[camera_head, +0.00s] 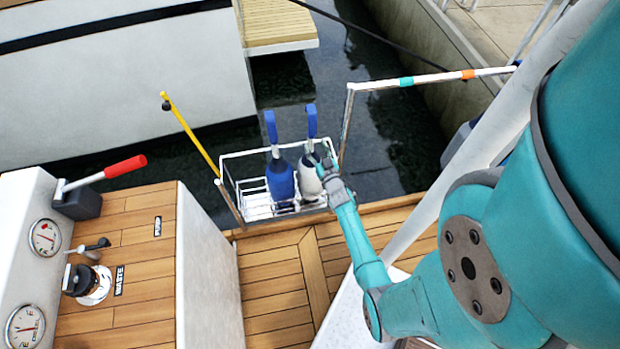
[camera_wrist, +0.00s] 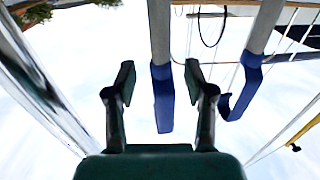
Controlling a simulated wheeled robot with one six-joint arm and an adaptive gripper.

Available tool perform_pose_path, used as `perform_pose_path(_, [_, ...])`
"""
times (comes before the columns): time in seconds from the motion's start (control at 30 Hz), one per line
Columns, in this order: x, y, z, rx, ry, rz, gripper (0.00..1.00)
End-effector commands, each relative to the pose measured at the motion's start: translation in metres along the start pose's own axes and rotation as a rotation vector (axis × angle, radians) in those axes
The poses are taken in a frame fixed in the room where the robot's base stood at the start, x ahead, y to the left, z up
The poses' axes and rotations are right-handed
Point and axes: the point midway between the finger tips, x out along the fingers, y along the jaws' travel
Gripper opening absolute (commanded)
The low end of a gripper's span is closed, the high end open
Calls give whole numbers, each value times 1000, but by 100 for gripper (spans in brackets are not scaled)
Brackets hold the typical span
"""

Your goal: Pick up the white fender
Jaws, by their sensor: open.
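The white fender (camera_head: 309,180) stands upright in a white wire basket (camera_head: 229,187), with a blue top and a blue strap rising from it. My gripper (camera_head: 325,168) is beside the fender's upper right side in the head view; whether it touches cannot be told. In the wrist view my gripper (camera_wrist: 162,85) is open, with a blue strip (camera_wrist: 163,98) showing between its fingers, apart from both. A second blue strip (camera_wrist: 236,98) shows to the right of the fingers. The fender's body is not clearly seen in the wrist view.
A blue fender (camera_head: 281,181) stands just left of the white one in the basket. A metal rail (camera_head: 346,120) rises at the right, and a yellow pole (camera_head: 190,134) at the left. A red-handled lever (camera_head: 110,172) is on the console. Wooden deck (camera_head: 275,275) lies in front.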

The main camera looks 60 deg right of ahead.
Motion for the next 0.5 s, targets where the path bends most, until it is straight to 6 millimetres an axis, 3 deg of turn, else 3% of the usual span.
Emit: perform_pose_path(0.5, [52,-2,-2,0,-2,0,54])
